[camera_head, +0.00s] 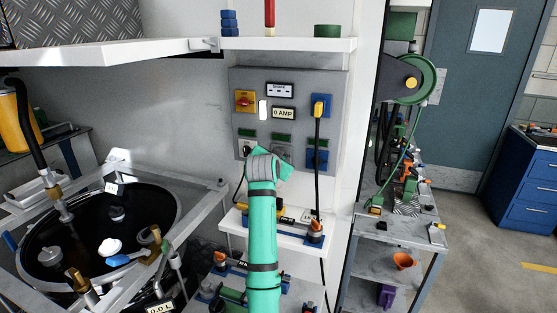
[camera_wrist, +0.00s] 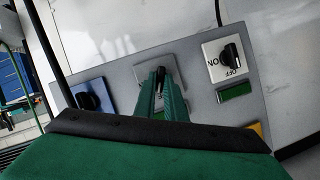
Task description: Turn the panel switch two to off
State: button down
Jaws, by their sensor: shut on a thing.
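The grey panel (camera_head: 335,85) stands upright on the wall and carries a lower row of three rotary switches. The middle switch has a grey plate (camera_head: 281,151) and a dark knob; it also shows in the wrist view (camera_wrist: 160,73). My gripper (camera_head: 281,164) is at the middle switch, with its green fingers (camera_wrist: 161,92) closed around the knob. The fingers hide much of that plate, so its ON and OFF marks and pointer direction cannot be read. The left switch, white with a black knob (camera_wrist: 232,54), shows ON and OFF marks. The right switch is blue (camera_head: 317,156).
Above are a yellow-and-red switch (camera_head: 245,101), a "0 AMP" display (camera_head: 284,113) and a blue socket (camera_head: 321,105) with a hanging black cable. A shelf (camera_head: 290,44) juts out above the panel. A small ledge (camera_head: 240,225) with tools lies below. A black tank (camera_head: 100,235) stands left.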

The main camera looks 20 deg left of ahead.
jog(key=n+h, duration=0.2)
jog(key=n, duration=0.1)
jog(key=shift+a+r, duration=0.1)
jog(key=shift+a, duration=0.05)
jog(key=shift+r+n, duration=0.1)
jog(key=shift+n, duration=0.2)
dwell(0.5)
jog(key=c, duration=1.8)
grip_release()
jog(key=v, duration=1)
jog(key=shift+s+a+r, duration=0.2)
jog(key=shift+s+a, duration=0.05)
jog(key=shift+s, duration=0.1)
jog(key=shift+w, duration=0.1)
